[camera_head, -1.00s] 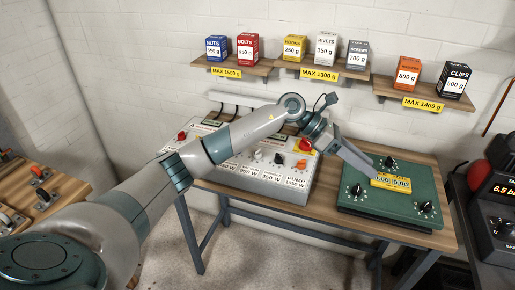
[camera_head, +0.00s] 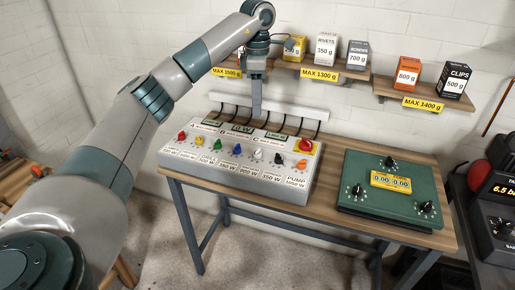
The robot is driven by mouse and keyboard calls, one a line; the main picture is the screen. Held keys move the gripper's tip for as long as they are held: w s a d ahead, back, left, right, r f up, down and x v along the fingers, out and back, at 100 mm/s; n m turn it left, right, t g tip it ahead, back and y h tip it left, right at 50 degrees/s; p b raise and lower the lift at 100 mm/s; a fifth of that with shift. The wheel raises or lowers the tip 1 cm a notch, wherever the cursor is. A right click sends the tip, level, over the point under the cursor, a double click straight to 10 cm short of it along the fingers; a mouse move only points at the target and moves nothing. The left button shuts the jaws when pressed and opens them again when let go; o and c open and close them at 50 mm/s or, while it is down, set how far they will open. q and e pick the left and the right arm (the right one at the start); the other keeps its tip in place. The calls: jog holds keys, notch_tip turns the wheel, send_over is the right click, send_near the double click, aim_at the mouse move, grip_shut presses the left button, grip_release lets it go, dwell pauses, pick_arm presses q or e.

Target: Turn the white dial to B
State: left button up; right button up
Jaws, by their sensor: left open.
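The white dial (camera_head: 258,154) is on the sloped front of the grey power panel (camera_head: 250,185), between the blue dial (camera_head: 237,149) and the black dial (camera_head: 278,158). Its pointer is too small to read. Letters A, B and C show near small displays (camera_head: 242,129) along the panel's upper part. My left gripper (camera_head: 256,113) points down above the panel's back edge, up and behind the white dial in the picture, apart from it. It is open and empty, though seen edge-on. My right gripper is not in view.
Red, yellow, green and orange dials share the panel, with a red button (camera_head: 305,146) on yellow. A green box (camera_head: 388,205) with black knobs stands right on the wooden table (camera_head: 325,205). Shelves with small boxes (camera_head: 326,48) hang behind my left arm.

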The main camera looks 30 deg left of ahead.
pick_arm(q)
jog(key=shift+f, duration=0.1)
jog(key=p, duration=0.2)
send_over(257, 150)
notch_tip(257, 150, down, 9)
jog(key=shift+r, duration=0.1)
notch_tip(257, 150, down, 7)
jog(key=shift+w+r+p, duration=0.1)
jog(key=shift+p, duration=0.65)
jog(key=shift+f, duration=0.8)
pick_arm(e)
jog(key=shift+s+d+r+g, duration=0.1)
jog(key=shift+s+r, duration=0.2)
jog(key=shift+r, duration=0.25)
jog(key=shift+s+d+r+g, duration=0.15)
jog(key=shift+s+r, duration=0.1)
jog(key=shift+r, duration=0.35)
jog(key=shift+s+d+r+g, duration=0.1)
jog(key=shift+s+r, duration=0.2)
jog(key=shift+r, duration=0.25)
pick_arm(q)
grip_shut()
